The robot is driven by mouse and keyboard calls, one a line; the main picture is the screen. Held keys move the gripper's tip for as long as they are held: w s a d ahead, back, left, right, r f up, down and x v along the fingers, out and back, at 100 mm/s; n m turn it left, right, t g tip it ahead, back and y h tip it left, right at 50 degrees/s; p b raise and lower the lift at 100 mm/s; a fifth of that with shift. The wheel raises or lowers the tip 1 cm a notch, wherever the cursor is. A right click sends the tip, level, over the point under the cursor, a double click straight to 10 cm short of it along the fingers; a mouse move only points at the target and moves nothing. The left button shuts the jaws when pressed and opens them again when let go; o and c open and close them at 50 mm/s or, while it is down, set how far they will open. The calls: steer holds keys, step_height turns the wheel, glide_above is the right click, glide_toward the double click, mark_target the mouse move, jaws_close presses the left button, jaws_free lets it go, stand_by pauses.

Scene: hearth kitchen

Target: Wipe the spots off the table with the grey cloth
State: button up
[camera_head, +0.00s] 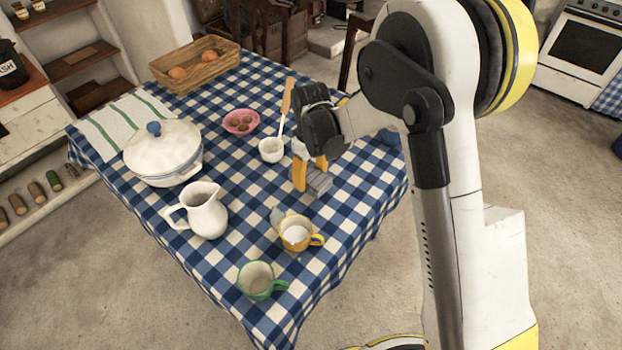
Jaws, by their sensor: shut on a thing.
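My gripper (309,177) is low over the right part of the table, with its yellow fingers shut on the grey cloth (320,183). The cloth hangs bunched under and beside the fingers. I cannot tell for sure whether it touches the table. The table (225,262) has a blue and white checked tablecloth. I cannot pick out any spots for certain against the checks. A small grey patch or object (277,215) shows beside the yellow mug; I cannot tell what it is. My arm hides part of the table's far right side.
A yellow mug (295,232) and a green mug (257,280) stand near the front. The right edge is mostly clear.

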steer(key=shift+r+p, duration=0.85)
steer(key=shift+r, duration=0.8)
steer(key=shift+s, duration=0.1)
